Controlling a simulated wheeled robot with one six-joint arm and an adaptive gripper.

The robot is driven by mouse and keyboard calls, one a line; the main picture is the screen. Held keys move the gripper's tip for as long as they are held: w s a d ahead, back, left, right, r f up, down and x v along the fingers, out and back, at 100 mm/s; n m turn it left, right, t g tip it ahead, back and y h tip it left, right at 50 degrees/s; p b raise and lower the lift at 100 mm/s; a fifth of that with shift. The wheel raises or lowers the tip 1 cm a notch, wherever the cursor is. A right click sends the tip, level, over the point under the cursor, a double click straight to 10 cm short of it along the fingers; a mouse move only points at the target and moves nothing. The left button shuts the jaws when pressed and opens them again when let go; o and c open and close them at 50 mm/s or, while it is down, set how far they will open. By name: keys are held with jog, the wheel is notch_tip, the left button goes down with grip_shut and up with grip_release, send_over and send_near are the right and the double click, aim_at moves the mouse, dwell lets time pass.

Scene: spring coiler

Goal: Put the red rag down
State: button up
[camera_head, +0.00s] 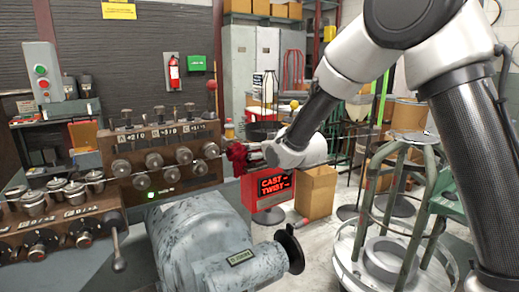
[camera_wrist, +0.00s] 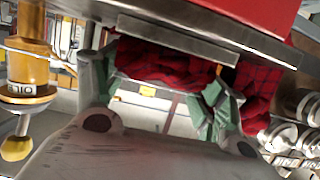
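The red rag (camera_head: 237,158) is a bunched dark red cloth at the tip of my gripper (camera_head: 252,155), beside the right end of the row of knobs on the machine. In the wrist view the rag (camera_wrist: 165,62) shows a dark plaid pattern. It spans the space between the two grey-green fingers of my gripper (camera_wrist: 158,85), and part of it bulges out past the right finger. My gripper appears shut on the rag and holds it above the floor. The exact finger contact is partly hidden by the cloth.
The machine's knob panel (camera_head: 165,165) is close left of my gripper. A grey motor housing (camera_head: 205,240) stands below. A red lit sign (camera_head: 272,188) and a cardboard box (camera_head: 316,192) are beneath and to the right. A green tubular stand (camera_head: 425,225) is at right.

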jog(key=shift+o, duration=0.5)
jog(key=shift+r, duration=0.15)
jog(key=v, duration=1.2)
jog(key=s+d+r+m+g+h, duration=0.1)
jog(key=s+d+m+g+h, duration=0.3)
jog(key=d, duration=0.7)
jog(key=s+d+r+t+h, duration=0.15)
jog(key=s+d, duration=0.45)
jog(key=d, duration=0.6)
jog(key=s+d+f+m+g+h, duration=0.1)
jog(key=s+d, duration=0.4)
jog(key=s, duration=0.5)
jog(key=s+d+f+m+g+h, duration=0.1)
jog(key=s+d+g, duration=0.3)
jog(key=s, duration=0.7)
jog(key=shift+d+m+h, duration=0.35)
jog(key=shift+d+m, duration=0.05)
jog(key=shift+d, duration=0.3)
jog(key=shift+g, duration=0.25)
jog(key=shift+c, duration=0.3)
